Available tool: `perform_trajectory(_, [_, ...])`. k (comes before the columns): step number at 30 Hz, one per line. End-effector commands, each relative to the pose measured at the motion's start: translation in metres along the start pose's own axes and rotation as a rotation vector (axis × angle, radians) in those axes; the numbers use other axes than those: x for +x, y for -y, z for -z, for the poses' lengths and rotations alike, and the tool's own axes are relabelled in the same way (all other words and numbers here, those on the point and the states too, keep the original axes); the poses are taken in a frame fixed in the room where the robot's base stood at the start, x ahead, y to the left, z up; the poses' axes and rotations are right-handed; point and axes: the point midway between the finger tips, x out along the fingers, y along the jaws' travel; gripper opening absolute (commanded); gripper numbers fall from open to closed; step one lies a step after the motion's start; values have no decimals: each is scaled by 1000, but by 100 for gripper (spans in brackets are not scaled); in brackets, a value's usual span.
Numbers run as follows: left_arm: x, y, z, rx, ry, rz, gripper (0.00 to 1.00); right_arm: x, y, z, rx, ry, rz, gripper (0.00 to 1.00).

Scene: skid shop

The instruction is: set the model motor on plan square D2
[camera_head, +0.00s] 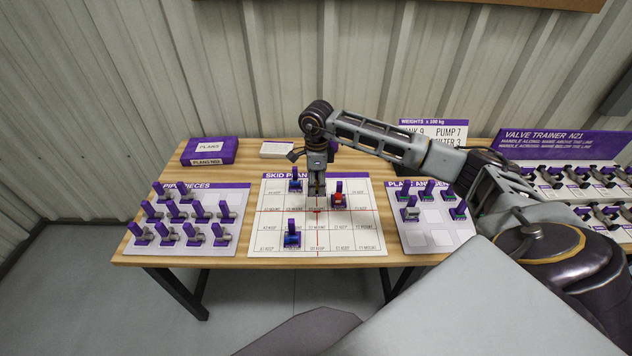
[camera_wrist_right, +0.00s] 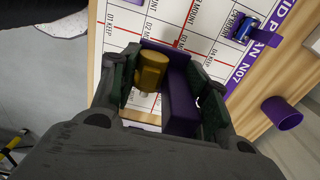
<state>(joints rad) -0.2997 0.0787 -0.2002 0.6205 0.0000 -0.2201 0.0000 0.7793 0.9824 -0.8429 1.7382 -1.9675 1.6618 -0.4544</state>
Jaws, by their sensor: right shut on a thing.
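My right gripper (camera_head: 317,192) is over the middle of the white skid plan board (camera_head: 352,243). In the right wrist view its fingers (camera_wrist_right: 160,100) are closed on a gold cylinder-shaped model piece (camera_wrist_right: 151,70) with a purple upright handle (camera_wrist_right: 178,100). This may be the model motor. The piece is mostly hidden by the gripper in the head view, and I cannot tell whether it touches the board. My left gripper is not in view.
On the plan stand a blue piece (camera_head: 295,186) at the back, a red piece (camera_head: 338,198) just right of my gripper and another blue piece (camera_head: 292,238) in front. A piece tray (camera_head: 170,247) lies left, another tray (camera_head: 435,238) right. The plan's front right is clear.

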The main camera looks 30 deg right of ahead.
Motion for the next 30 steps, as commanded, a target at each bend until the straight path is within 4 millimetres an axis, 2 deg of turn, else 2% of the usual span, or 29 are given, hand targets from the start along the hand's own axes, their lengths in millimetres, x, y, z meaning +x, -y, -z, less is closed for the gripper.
perform_trajectory(17, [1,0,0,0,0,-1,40,1,0,0,15,0,0,18])
perform_trajectory(30, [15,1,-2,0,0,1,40,28,0,0,14,0,0,18])
